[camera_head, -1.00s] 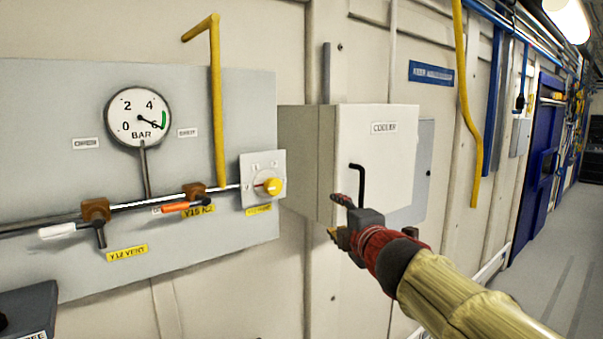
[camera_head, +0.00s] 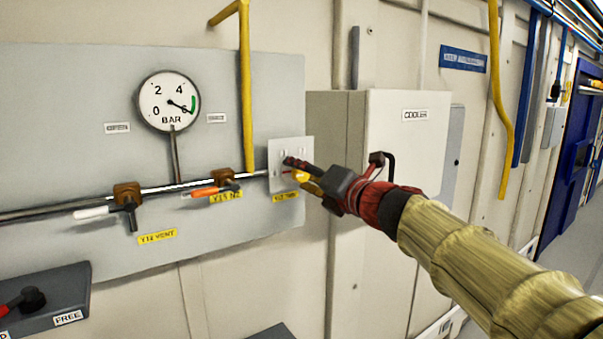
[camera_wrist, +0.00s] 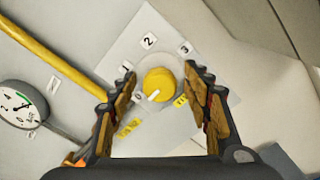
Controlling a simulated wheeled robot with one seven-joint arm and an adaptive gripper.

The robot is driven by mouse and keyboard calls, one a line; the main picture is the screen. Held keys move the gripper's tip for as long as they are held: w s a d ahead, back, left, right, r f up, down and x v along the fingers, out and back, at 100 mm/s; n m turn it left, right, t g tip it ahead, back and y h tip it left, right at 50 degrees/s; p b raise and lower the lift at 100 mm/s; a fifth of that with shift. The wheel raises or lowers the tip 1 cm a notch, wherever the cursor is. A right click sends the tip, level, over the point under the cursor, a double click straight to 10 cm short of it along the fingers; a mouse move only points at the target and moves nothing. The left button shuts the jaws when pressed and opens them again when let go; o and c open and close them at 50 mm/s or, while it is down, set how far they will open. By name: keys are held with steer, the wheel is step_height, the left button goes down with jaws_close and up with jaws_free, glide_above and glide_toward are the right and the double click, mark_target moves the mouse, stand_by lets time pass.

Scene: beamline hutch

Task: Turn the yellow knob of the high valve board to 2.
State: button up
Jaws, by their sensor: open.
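The yellow knob (camera_wrist: 160,84) sits on a pale square plate (camera_wrist: 128,42) with the labels 0, 1, 2 and 3 around it. Its white mark points down-left in the wrist view, towards the label that looks like 0. My gripper (camera_wrist: 161,76) is open, with one finger on each side of the knob and gaps visible between fingers and knob. In the head view my gripper (camera_head: 299,175) is in front of the plate (camera_head: 304,148) and hides most of the knob. The plate is at the right end of the grey valve board (camera_head: 90,90).
A pressure gauge (camera_head: 168,101), an orange-handled valve (camera_head: 206,191) and a white-handled valve (camera_head: 95,213) are left on the board. A yellow pipe (camera_head: 246,90) runs down left of the plate. The cooler box (camera_head: 408,150) juts out close on the right.

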steer(key=shift+w+a, duration=0.2)
steer(key=shift+w, duration=0.15)
steer(key=shift+c, duration=0.3)
steer(key=c, duration=1.1)
steer(key=shift+c, duration=0.2)
